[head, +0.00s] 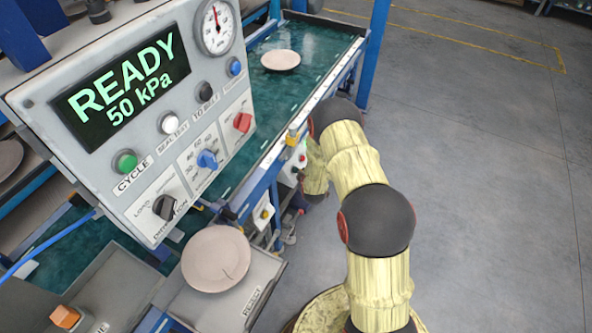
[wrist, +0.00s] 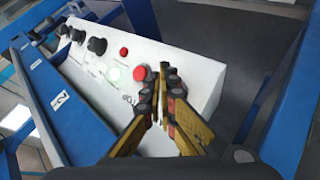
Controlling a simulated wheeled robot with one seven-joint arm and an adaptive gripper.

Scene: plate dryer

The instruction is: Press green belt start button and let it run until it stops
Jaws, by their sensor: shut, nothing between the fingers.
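I cannot tell whether the tips touch the box. In the head view the small white box (head: 290,172) is partly hidden by my arm. The teal belt (head: 285,88) bears a pale plate (head: 281,60).
A larger panel (head: 95,185) reads "READY 50 kPa" and has a green CYCLE button (head: 125,162). Another plate (head: 216,258) lies by the REJECT label. Blue frame rails (wrist: 60,105) flank the white box. Open floor (head: 480,150) lies to the right.

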